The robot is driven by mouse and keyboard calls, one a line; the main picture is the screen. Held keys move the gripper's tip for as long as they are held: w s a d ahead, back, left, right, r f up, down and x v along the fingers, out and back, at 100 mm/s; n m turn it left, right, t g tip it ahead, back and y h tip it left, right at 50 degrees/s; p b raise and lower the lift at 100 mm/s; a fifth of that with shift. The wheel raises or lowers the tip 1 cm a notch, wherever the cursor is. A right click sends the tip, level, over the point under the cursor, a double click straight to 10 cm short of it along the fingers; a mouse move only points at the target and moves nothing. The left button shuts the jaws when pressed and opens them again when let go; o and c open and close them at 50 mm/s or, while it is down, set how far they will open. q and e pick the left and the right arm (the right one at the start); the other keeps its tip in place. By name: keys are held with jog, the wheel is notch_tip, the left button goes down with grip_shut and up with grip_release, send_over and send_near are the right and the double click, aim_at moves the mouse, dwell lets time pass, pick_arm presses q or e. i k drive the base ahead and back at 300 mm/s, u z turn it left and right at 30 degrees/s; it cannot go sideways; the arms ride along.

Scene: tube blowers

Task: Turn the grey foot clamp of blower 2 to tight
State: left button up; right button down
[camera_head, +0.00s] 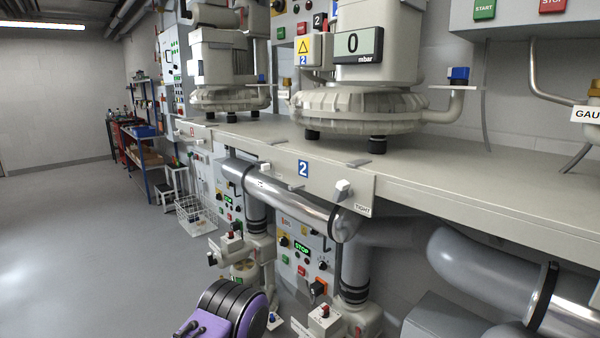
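Blower 2 (357,105) stands on the grey bench (470,180), on dark feet, with a display reading 0 mbar. The blue "2" plate (303,169) is on the bench's front edge. A small light-grey block (343,187), which looks like the foot clamp's handle, sits on that edge to the right of the plate. A "TIGHT" label (362,209) is below and right of it. Small grey pieces (358,163) lie on the bench near the blower's feet. I cannot tell how far the clamp is turned. Neither gripper shows.
Another blower (222,65) stands further left on the bench. Pipes (290,200) and control panels are under the bench. A purple and black ringed part (228,305) is at the bottom, perhaps mine. The floor (90,240) at left is clear.

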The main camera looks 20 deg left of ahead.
aim_at(343, 190)
jog(key=z, duration=1.95)
jog(key=k, duration=1.05)
jog(key=u, duration=1.35)
jog(key=i, duration=0.5)
jog(key=z, duration=0.1)
